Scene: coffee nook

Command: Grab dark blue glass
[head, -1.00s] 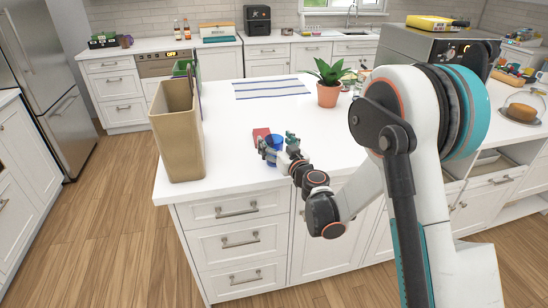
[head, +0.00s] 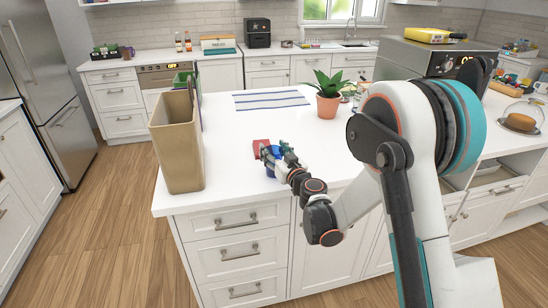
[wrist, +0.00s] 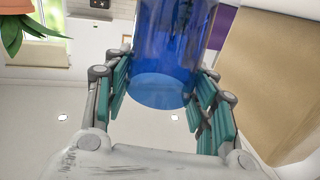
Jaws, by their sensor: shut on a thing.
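The dark blue glass (wrist: 168,60) fills the upper middle of the wrist view, see-through, with its round base towards the camera. My gripper (wrist: 160,92) has its teal-padded fingers on both sides of the glass and is shut on it. In the head view my gripper (head: 276,158) is above the white island counter near its front edge. Only a small blue part of the glass (head: 270,171) shows there, the rest hidden by my fingers.
A small red object (head: 261,146) is just behind my gripper on the white counter (head: 232,140). A tall tan bin-like container (head: 177,145) stands to the left. A potted plant (head: 328,103) and a striped cloth (head: 271,99) are farther back.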

